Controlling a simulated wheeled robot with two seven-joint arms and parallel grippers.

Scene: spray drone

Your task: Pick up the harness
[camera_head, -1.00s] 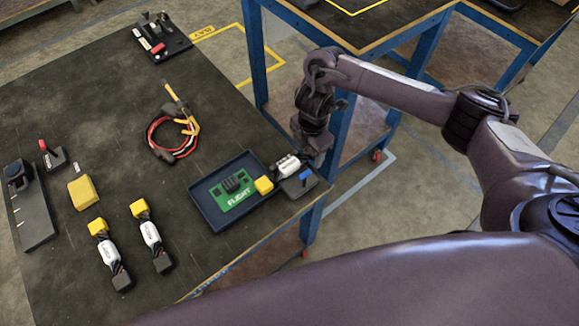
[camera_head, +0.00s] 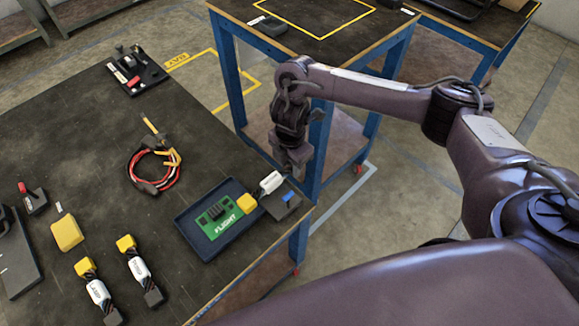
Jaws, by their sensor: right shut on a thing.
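A harness with a yellow connector and a white labelled sleeve (camera_head: 270,182) lies at a slant at the right edge of the near table. Its yellow end is over the rim of a dark blue tray (camera_head: 186,222). My right gripper (camera_head: 299,172) is at the harness's far end, shut on it. The fingertips and the gripped end are small and partly hidden. A green board marked FLIGHT (camera_head: 215,213) lies in the tray. Two similar harnesses, one at the left (camera_head: 98,292) and one beside it (camera_head: 139,269), lie on the table. My left gripper is out of view.
A small dark block with a blue part (camera_head: 283,205) sits beside the tray. A red and black cable loop (camera_head: 152,185), a yellow block (camera_head: 67,233) and a dark tool holder (camera_head: 137,72) are on the table. A blue-framed table (camera_head: 230,80) stands just behind my right gripper.

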